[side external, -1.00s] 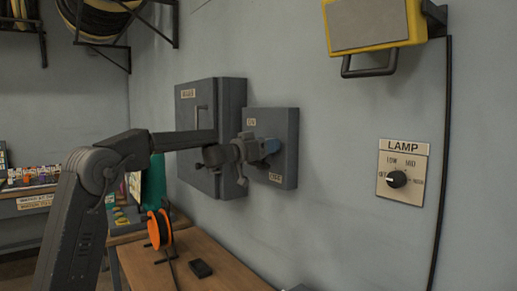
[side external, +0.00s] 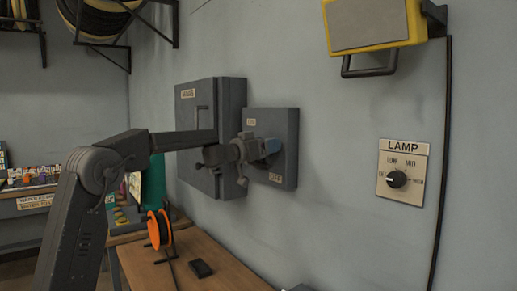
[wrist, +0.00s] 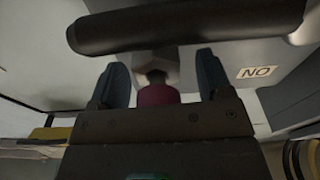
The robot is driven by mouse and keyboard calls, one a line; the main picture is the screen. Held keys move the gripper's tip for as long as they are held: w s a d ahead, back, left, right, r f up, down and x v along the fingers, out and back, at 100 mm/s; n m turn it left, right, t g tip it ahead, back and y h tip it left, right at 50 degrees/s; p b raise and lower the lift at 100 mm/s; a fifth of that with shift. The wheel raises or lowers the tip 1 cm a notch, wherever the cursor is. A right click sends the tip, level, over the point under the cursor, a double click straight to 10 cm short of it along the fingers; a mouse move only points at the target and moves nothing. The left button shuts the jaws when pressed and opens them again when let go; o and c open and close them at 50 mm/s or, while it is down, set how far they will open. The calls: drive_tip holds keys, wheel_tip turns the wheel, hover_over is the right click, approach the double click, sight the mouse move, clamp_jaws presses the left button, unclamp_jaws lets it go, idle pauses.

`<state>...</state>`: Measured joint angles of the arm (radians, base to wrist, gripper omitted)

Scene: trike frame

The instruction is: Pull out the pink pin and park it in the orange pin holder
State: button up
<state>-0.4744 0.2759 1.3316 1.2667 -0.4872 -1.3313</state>
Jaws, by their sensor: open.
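My gripper (wrist: 160,68) is open in the wrist view, with one blue-grey finger on each side of a dark pink cylindrical part (wrist: 157,95), which looks like the pink pin. A pale grey faceted piece (wrist: 153,66) adjoins it. I cannot tell whether either finger touches the pin. In the side view my gripper (side external: 270,147) is at the front of the smaller grey wall box (side external: 286,120), and the pin is hidden there. I cannot make out the orange pin holder in either view.
A dark bar (wrist: 185,27) crosses close to the fingers in the wrist view. A larger grey box (side external: 232,100) is left of the smaller one. Below are a wooden bench (side external: 225,270), an orange reel (side external: 158,229) and a black block (side external: 201,268). A lamp switch plate (side external: 403,160) is at right.

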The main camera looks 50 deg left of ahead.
drive_tip(key=shift+o, duration=1)
drive_tip(key=shift+w+d+f, duration=0.25)
drive_tip(key=shift+w+d, duration=0.1)
drive_tip(key=shift+s, duration=0.1)
drive_tip(key=s+f, duration=0.1)
drive_tip(key=s, duration=1.3)
drive_tip(key=shift+a, duration=0.25)
drive_tip(key=shift+s, duration=0.1)
